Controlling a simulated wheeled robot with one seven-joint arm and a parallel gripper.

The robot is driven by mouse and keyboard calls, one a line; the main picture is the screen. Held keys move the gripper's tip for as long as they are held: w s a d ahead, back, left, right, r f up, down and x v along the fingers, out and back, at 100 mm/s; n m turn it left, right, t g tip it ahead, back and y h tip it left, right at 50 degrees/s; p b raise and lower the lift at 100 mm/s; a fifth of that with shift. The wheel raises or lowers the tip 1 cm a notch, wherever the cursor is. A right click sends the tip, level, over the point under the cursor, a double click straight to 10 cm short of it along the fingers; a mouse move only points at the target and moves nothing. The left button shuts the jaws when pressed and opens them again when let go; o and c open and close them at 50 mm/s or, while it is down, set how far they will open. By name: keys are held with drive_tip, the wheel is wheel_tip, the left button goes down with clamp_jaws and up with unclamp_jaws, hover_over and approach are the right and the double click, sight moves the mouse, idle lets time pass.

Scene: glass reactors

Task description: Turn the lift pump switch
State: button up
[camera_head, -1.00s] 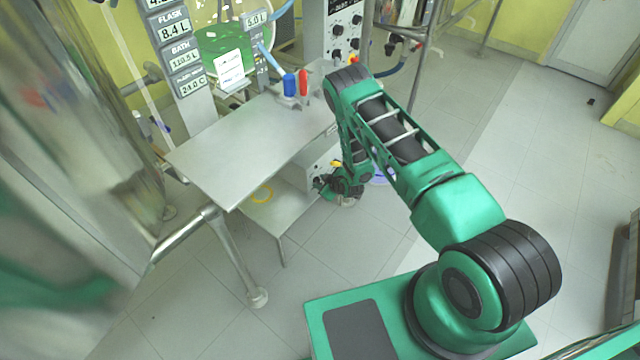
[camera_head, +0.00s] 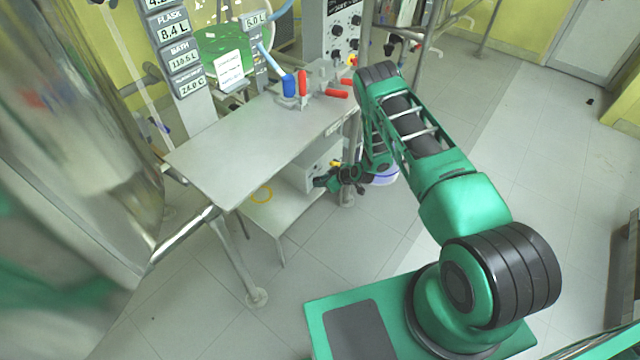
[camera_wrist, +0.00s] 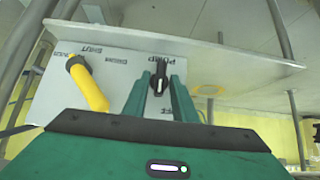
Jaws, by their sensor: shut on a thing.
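The lift pump switch (camera_wrist: 160,75) is a black knob with a white line on a white panel (camera_wrist: 120,72) marked "PUMP"; the panel is upside down in the wrist view. My gripper (camera_wrist: 160,80) has one green finger on each side of the knob and is shut on it. The white line runs roughly along the fingers. In the head view my gripper (camera_head: 322,182) is at the front of the white box (camera_head: 318,165) under the table's right end; the knob itself is hidden there.
A yellow handle (camera_wrist: 88,82) sticks out of the panel close left of my gripper in the wrist view. The steel table (camera_head: 235,150) stands above the box. Blue (camera_head: 289,86) and red (camera_head: 302,84) handles stand on it. Open floor lies to the right.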

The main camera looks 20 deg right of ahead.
drive_tip(key=shift+w+d+f+m+g+y, duration=0.1)
drive_tip(key=shift+w+d+m+g+y, duration=0.1)
drive_tip(key=shift+m+g+y, duration=0.3)
drive_tip(key=shift+w+d+m+g+y, duration=0.1)
drive_tip(key=shift+d+m+g+y, duration=0.15)
drive_tip(key=shift+y, duration=0.45)
drive_tip(key=shift+d+f+m+g+y, duration=0.1)
drive_tip(key=shift+f+m+g+y, duration=0.1)
drive_tip(key=shift+m+g+y, duration=0.9)
drive_tip(key=shift+w+t+y, duration=0.1)
drive_tip(key=shift+t+y, duration=0.2)
drive_tip(key=shift+t, duration=0.05)
drive_tip(key=shift+d, duration=0.1)
drive_tip(key=o, duration=0.7)
drive_tip(key=shift+f, duration=0.1)
drive_tip(key=v, duration=1)
drive_tip(key=shift+d+r, duration=0.2)
drive_tip(key=shift+d, duration=0.15)
